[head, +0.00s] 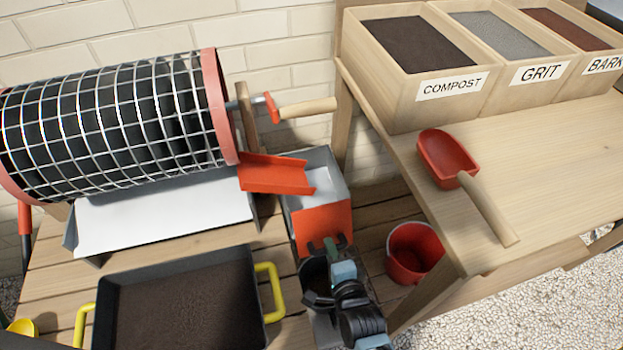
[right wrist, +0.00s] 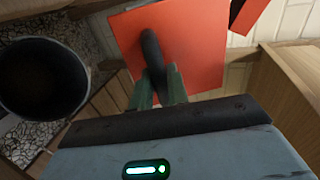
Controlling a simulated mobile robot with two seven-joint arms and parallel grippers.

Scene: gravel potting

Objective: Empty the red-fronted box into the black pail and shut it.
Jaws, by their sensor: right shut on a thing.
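The red-fronted box (head: 318,222) is a grey, open-topped box below the red chute of the mesh drum in the head view. Its red front (right wrist: 190,45) and dark upright handle (right wrist: 151,48) fill the upper middle of the right wrist view. My right gripper (head: 330,246) is at the front, its two fingers (right wrist: 158,88) shut on the handle. The box's contents are not clear. The black pail (right wrist: 42,72) shows at the left of the right wrist view, apart from the gripper; its inside is dark. My left gripper is out of view.
The mesh drum (head: 110,125) and red chute (head: 275,174) stand above the slatted bench. A dark tray with yellow handles (head: 271,292) lies left of my right arm. A red bucket (head: 402,268) stands right, beside the wooden table (head: 540,150) bearing a red scoop (head: 446,155) and bins.

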